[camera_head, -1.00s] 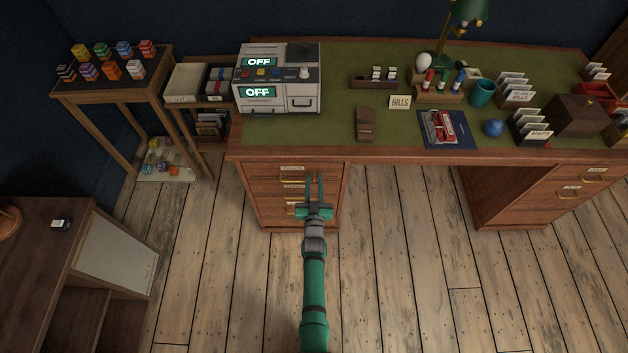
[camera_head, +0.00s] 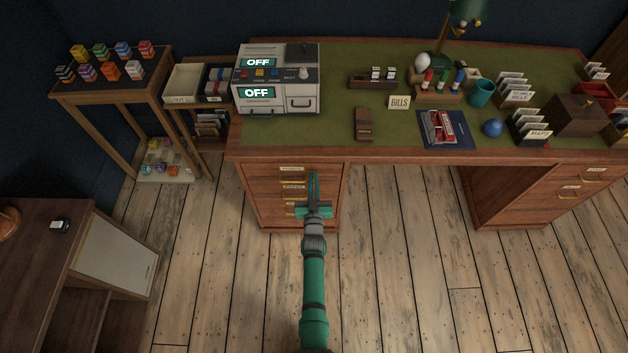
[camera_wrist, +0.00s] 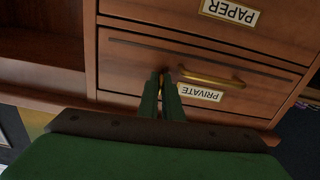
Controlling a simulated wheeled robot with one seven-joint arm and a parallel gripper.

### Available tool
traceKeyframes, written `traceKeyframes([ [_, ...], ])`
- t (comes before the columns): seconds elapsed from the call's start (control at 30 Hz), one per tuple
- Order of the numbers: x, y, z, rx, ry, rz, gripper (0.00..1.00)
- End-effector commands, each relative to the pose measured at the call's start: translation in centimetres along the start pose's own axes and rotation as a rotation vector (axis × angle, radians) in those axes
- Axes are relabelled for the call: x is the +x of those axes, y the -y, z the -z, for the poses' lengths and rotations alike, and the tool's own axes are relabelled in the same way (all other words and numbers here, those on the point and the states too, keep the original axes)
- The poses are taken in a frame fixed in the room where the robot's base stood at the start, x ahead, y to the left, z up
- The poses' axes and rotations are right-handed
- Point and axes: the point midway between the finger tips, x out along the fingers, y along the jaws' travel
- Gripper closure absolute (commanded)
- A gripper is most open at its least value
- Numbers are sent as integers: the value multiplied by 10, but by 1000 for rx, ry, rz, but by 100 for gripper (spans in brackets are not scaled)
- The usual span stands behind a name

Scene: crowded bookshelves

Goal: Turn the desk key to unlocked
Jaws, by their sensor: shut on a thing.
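My gripper (camera_head: 314,178) is at the front of the desk's left drawer stack, near the right side of the top drawer. In the wrist view, my gripper (camera_wrist: 164,82) has its two green fingers close together at the face of the drawer (camera_wrist: 130,65) labelled PRIVATE, which appears upside down. A small brass bit, the desk key (camera_wrist: 167,77), shows between the fingertips, beside the brass handle (camera_wrist: 212,79). The fingers hide most of the key, so I cannot tell its angle. The PRIVATE drawer looks closed.
The drawer labelled PAPER (camera_wrist: 228,12) adjoins the PRIVATE drawer. The desk top (camera_head: 290,133) overhangs the drawers and holds a grey device (camera_head: 277,80) reading OFF. The wooden floor (camera_head: 400,260) around my arm is clear.

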Motion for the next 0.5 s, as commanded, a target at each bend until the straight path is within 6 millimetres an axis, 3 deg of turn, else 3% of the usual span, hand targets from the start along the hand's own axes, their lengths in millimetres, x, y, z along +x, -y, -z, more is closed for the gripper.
traceKeyframes([
  [0.5, 0, 1, 0, -418, 0, -1, 100],
])
